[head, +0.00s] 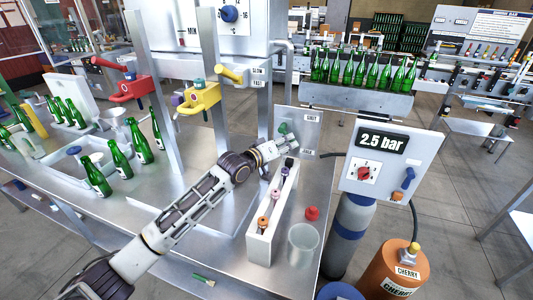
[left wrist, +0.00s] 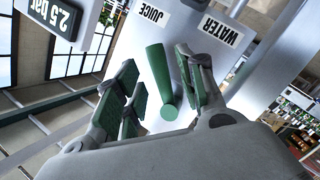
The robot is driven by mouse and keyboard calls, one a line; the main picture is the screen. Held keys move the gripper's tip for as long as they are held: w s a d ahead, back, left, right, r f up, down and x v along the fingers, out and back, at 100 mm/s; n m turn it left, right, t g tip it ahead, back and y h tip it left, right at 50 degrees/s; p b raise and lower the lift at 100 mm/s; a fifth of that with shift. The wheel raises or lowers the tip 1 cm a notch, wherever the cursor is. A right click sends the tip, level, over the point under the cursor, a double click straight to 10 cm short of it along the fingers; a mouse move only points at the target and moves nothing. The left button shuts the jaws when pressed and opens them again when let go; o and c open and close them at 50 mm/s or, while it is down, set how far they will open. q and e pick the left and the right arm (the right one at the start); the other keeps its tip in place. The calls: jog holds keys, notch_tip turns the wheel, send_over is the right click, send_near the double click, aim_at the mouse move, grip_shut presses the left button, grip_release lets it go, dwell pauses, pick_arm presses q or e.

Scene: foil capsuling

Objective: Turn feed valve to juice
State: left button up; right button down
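The feed valve has a green handle (left wrist: 158,75) on a grey panel (head: 295,120). In the left wrist view the panel carries a JUICE label (left wrist: 152,14) and a WATER label (left wrist: 216,32). My left gripper (head: 279,146) is at the panel, and its green-padded fingers (left wrist: 157,62) stand open on either side of the handle. Gaps show between the pads and the handle. In the head view the handle (head: 284,128) is partly hidden by the gripper. Which label the handle points at is hard to tell. My right gripper is not in view.
A white rack (head: 262,245) with small coloured items stands close beside my left forearm. A red knob (head: 312,213) and a clear cup (head: 302,243) are near the table edge. A 2.5 bar gauge panel (head: 395,165) stands right of the valve. Green bottles (head: 96,176) stand left.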

pick_arm(q)
jog(key=v, duration=0.9)
jog(key=shift+s+a, duration=0.25)
jog(key=shift+a, duration=0.05)
dwell(0.5)
